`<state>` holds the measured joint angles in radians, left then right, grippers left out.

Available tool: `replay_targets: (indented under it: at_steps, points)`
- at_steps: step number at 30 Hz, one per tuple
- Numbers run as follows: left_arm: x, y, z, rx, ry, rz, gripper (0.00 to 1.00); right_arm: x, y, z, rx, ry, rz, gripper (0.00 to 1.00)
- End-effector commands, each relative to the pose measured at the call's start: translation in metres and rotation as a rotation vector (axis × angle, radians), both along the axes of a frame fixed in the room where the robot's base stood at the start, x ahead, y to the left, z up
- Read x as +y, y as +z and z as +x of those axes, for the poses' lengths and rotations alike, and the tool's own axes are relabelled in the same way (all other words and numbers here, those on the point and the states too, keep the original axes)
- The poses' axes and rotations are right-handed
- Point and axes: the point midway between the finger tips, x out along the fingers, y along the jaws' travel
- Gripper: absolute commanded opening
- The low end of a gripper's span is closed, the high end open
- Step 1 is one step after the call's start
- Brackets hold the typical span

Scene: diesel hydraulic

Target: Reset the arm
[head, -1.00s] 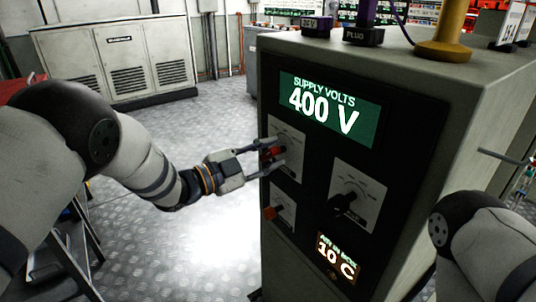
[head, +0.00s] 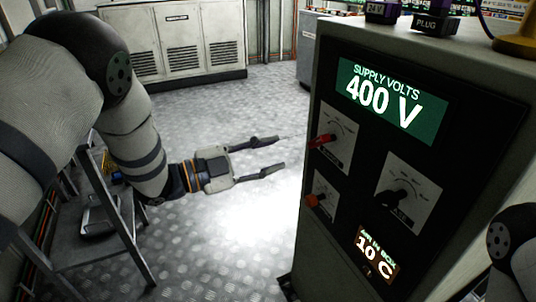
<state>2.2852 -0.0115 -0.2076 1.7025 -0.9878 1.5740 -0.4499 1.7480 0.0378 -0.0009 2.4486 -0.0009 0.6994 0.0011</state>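My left arm comes in from the left. Its gripper (head: 272,156) is open and empty, over the floor just left of the control cabinet (head: 318,75). Its fingertips are apart from the red knob (head: 322,141) on the upper left dial plate. The cabinet's green display (head: 390,98) reads "SUPPLY VOLTS 400 V". A black knob (head: 395,199) sits on the right dial, and an orange-red knob (head: 312,201) sits on the lower left plate. A small display (head: 376,250) reads 10 C. Part of my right arm shows at the right edge; its gripper is out of view.
A metal stand (head: 90,248) is close under my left arm. A vented grey cabinet (head: 180,45) stands at the back wall. A box marked PLUG (head: 433,23) lies on the control cabinet. The patterned floor (head: 225,225) between is clear.

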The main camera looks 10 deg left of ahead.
Motion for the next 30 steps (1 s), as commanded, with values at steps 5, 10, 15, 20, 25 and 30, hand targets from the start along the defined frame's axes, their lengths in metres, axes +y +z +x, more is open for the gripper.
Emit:
replay_targets:
  at_steps: [5, 10, 15, 20, 25, 30]
  points:
    - [0.000, -0.001, 0.000, 0.006, 0.004, 0.000, 0.35, 0.000, 0.000, 0.000, 0.000, 0.000, 0.000, 0.54]
    - [0.023, -0.078, -0.020, 0.317, 0.216, -0.015, 0.35, 0.000, 0.005, 0.005, -0.017, 0.000, 0.000, 0.54]
    - [0.068, -0.206, -0.118, 0.886, 0.598, -0.001, 0.35, 0.000, 0.012, 0.012, -0.042, 0.000, 0.000, 0.54]
    - [0.099, -0.274, -0.259, 1.363, 0.928, 0.060, 0.35, 0.000, 0.018, 0.018, -0.062, -0.002, 0.000, 0.54]
    - [0.117, -0.283, -0.400, 1.746, 1.223, 0.162, 0.35, 0.000, 0.022, 0.022, -0.078, -0.002, 0.001, 0.54]
    - [0.122, -0.269, -0.468, 1.916, 1.375, 0.230, 0.35, 0.000, 0.024, 0.024, -0.084, -0.002, 0.000, 0.54]
